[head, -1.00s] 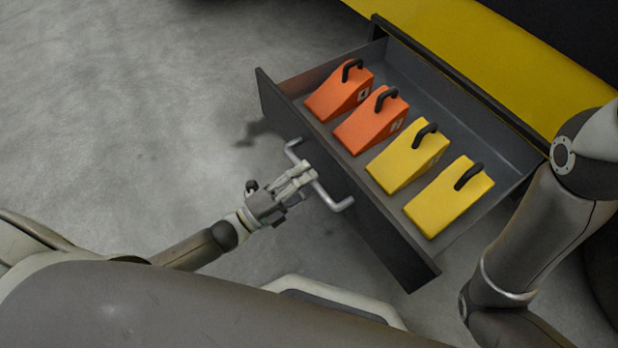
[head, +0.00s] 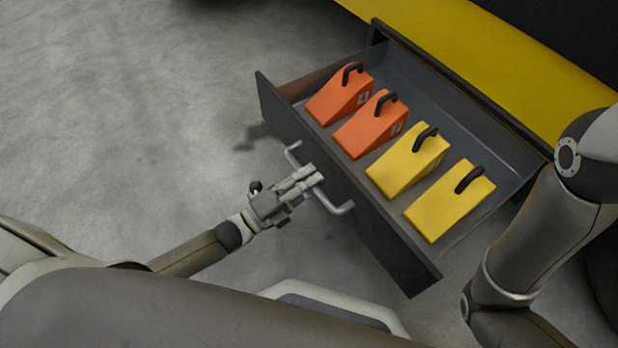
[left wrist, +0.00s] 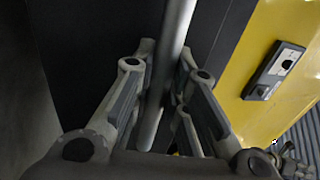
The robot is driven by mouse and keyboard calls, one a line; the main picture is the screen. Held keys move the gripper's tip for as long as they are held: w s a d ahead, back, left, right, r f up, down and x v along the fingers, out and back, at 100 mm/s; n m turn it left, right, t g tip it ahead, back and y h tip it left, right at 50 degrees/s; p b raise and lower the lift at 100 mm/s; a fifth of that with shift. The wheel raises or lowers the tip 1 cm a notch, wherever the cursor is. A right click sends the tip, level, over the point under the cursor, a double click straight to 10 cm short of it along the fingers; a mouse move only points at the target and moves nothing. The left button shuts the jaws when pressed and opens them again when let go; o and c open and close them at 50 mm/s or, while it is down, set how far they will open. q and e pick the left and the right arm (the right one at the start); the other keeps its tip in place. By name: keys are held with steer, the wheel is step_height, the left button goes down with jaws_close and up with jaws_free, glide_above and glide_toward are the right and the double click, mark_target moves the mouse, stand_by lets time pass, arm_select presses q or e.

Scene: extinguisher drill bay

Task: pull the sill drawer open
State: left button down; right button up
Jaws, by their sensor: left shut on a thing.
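The sill drawer (head: 340,190) is a dark grey box standing well out from the yellow sill (head: 490,60). Its front carries a silver bar handle (head: 335,206). My left gripper (head: 309,178) is shut on the middle of this handle. In the left wrist view the handle bar (left wrist: 172,60) runs between the two fingers of my left gripper (left wrist: 165,85), with the dark drawer front behind it. An arm of mine shows at the right of the head view, but its gripper is out of view.
In the drawer lie two orange wedges (head: 338,98) (head: 370,128) and two yellow wedges (head: 405,165) (head: 448,205), each with a black handle. Grey concrete floor (head: 120,110) is clear to the left. A latch-like fitting (left wrist: 273,68) is on the yellow panel.

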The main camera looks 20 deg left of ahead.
mark_target(325, 172)
arm_select(q)
steer(key=x, duration=0.2)
steer(key=f+x, duration=0.1)
steer(key=x, duration=0.3)
steer(key=shift+w+d+f, duration=0.15)
steer(key=shift+w+d, duration=0.2)
steer(key=c, duration=1.4)
jaws_free()
steer(key=shift+s+a, duration=0.1)
steer(key=v, duration=1.2)
